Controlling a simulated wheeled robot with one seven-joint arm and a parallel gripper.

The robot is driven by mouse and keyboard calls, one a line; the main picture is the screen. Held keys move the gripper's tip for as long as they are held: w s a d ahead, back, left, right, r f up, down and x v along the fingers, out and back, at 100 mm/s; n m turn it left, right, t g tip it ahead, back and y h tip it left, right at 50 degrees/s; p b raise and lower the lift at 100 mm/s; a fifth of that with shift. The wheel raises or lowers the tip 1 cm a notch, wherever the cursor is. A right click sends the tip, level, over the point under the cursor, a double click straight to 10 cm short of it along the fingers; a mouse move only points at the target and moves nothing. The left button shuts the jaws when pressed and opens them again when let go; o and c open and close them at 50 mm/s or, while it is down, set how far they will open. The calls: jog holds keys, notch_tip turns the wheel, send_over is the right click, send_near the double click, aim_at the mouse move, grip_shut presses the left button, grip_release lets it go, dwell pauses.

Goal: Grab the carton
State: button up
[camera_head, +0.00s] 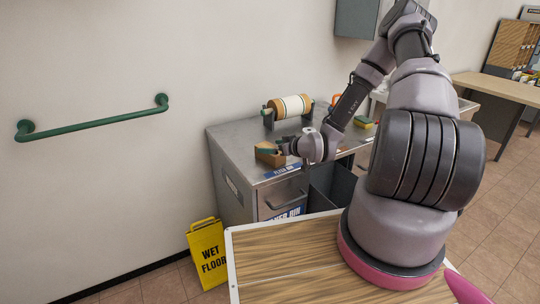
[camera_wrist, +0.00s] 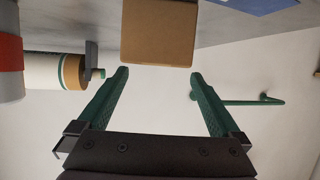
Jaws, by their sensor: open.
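The carton (camera_head: 268,154) is a small brown box on the grey metal cabinet top, near its front left corner. In the wrist view the carton (camera_wrist: 158,32) is a plain brown block at the top centre, just beyond the fingertips. My gripper (camera_head: 282,148) is at the carton in the head view, and its fingers partly overlap it there. In the wrist view my gripper (camera_wrist: 160,76) has two green fingers spread apart with nothing between them. The gap between the fingers is about as wide as the carton looks.
A paper roll on a holder (camera_head: 288,107) stands behind the carton on the cabinet (camera_head: 232,140). A yellow sponge (camera_head: 363,122) lies to the right. A yellow wet floor sign (camera_head: 208,254) stands below. A green wall rail (camera_head: 95,120) is at left.

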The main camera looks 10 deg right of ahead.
aim_at(263, 144)
jog(key=x, duration=0.8)
jog(key=shift+w+d, duration=0.2)
jog(key=c, duration=1.3)
jog(key=shift+r, duration=0.15)
